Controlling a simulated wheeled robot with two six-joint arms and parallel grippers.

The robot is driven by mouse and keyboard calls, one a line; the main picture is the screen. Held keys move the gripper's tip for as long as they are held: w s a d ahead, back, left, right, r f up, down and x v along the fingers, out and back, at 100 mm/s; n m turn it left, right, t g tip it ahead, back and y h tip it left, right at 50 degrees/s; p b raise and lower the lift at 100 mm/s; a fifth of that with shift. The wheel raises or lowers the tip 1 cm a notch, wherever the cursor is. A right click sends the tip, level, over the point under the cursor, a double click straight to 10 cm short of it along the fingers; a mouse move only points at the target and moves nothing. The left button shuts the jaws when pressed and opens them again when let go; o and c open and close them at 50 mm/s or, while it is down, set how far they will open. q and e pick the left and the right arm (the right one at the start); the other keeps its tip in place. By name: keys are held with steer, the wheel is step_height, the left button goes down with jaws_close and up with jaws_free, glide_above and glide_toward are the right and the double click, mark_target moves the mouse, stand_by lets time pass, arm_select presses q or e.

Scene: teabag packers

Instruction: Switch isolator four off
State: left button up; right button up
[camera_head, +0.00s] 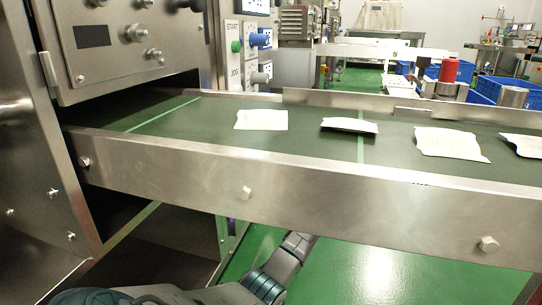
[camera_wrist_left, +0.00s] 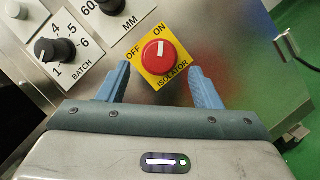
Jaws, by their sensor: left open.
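A round red isolator knob (camera_wrist_left: 159,57) sits on a yellow plate (camera_wrist_left: 178,74) marked OFF, ON and ISOLATOR, on a metal panel. The plate appears tilted in the left wrist view. The knob's white pointer points up, toward ON. No number four is readable by it. My left gripper (camera_wrist_left: 159,66) is open, with one blue finger to the left of the knob and one to the right, apart from it. In the head view my left arm (camera_head: 275,277) reaches under the conveyor, and its gripper is hidden. My right gripper is not in view.
Left of the isolator are a black BATCH dial (camera_wrist_left: 55,48) and part of another black dial (camera_wrist_left: 110,6). In the head view a green conveyor belt (camera_head: 190,116) carries several white packets above my arm. A metal cabinet (camera_head: 120,45) stands at the left.

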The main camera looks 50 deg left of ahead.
arm_select(q)
steer(key=b+x, duration=0.2)
steer(key=x, duration=0.3)
steer(key=c, duration=1)
